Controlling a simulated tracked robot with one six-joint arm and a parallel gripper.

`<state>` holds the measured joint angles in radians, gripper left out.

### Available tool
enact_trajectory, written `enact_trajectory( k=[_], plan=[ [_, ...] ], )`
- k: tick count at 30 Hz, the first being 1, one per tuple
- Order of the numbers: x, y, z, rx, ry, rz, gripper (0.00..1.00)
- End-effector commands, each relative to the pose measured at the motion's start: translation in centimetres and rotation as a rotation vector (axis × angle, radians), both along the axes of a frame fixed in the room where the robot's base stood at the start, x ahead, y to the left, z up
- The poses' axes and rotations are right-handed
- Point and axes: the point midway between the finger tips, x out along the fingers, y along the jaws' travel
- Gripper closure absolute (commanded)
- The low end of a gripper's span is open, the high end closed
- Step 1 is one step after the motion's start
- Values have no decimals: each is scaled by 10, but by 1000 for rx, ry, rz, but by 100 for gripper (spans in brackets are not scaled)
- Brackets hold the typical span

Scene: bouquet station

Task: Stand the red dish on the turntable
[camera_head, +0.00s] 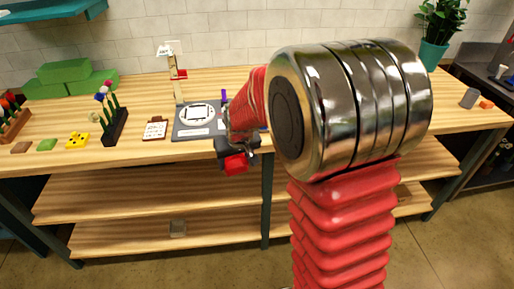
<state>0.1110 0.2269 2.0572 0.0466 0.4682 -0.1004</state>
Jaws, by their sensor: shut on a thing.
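The red dish (235,165) is a small red block-like shape at the end of my arm, in front of the table's front edge. My gripper (235,153) is dark and shut on the red dish, holding it clear of the table top. What looks like the turntable is a white round disc (197,113) with dark markings, on a dark grey base on the table. It lies behind and to the left of my gripper. My arm hides the area right of the base.
Left of the base are a clipboard (155,128), a dark rack with flowers (115,125), a yellow piece (77,140) and green blocks (65,71). A wooden stand (178,90) rises behind the base. A grey cup (468,98) stands far right. Shelves run below the table top.

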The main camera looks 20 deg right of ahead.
Motion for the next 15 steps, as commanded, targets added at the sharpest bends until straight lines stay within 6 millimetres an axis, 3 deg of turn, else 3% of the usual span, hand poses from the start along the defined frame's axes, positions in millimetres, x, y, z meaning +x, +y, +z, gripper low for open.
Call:
enact_trajectory(
  k=[1,6,15],
  plan=[
    [-1,15,-5,0,0,16,76],
    [-2,46,-14,2,-3,41,76],
    [-2,55,-17,3,-4,48,76]
  ],
)
